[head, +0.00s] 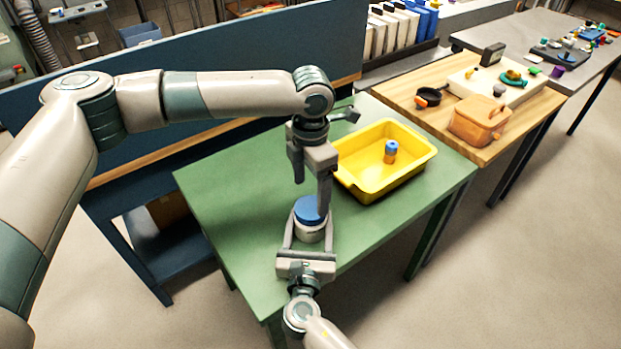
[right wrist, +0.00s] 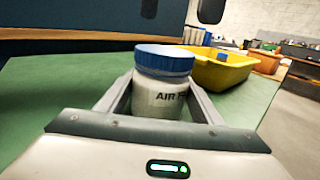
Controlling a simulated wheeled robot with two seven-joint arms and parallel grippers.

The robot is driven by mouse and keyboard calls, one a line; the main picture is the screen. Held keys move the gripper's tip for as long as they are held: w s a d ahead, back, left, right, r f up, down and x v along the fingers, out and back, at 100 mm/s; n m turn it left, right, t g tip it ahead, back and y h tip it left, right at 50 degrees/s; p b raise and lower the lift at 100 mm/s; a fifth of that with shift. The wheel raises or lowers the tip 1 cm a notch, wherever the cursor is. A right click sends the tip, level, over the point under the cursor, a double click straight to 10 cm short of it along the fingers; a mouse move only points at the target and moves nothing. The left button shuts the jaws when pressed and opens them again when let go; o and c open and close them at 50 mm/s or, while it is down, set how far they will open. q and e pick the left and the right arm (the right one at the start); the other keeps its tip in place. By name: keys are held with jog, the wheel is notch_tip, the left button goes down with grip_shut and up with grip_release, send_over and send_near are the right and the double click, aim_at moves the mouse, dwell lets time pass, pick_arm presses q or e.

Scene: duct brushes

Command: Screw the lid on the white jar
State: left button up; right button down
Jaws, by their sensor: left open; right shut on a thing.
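The white jar (head: 311,235) stands upright near the front of the green table, with dark lettering on its side in the right wrist view (right wrist: 158,102). The blue lid (head: 308,209) sits level on top of the jar and also shows in the right wrist view (right wrist: 164,60); how tightly it is threaded cannot be seen. My right gripper (head: 309,232) is shut on the jar's body, one finger on each side.
A yellow bin (head: 349,182) holding a small blue-and-orange item (head: 391,152) stands right behind the jar. The green table (head: 235,190) is clear to the left. A blue panel (head: 210,105) runs along the back. A wooden-topped table (head: 480,150) with several items adjoins at right.

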pick_arm(q)
jog(key=n, duration=0.6)
jog(key=shift+r+n, duration=0.2)
jog(key=shift+n, duration=0.2)
jog(key=n, duration=0.4)
jog(key=shift+r, duration=0.15)
jog(key=n, duration=0.6)
jog(key=shift+r, duration=0.15)
jog(key=n, duration=0.4)
jog(key=shift+r+n, duration=0.15)
jog(key=shift+n, duration=0.25)
jog(key=n, duration=0.5)
jog(key=shift+r+n, duration=0.15)
jog(key=shift+n, duration=0.25)
jog(key=n, duration=0.7)
jog(key=shift+r, duration=0.2)
jog(key=n, duration=0.7)
jog(key=shift+r+n, duration=0.2)
jog(key=shift+n, duration=0.1)
jog(key=n, duration=0.3)
jog(key=shift+r, duration=0.1)
jog(key=n, duration=0.4)
jog(key=shift+r, duration=0.1)
jog(key=n, duration=0.6)
jog(key=shift+r, duration=0.2)
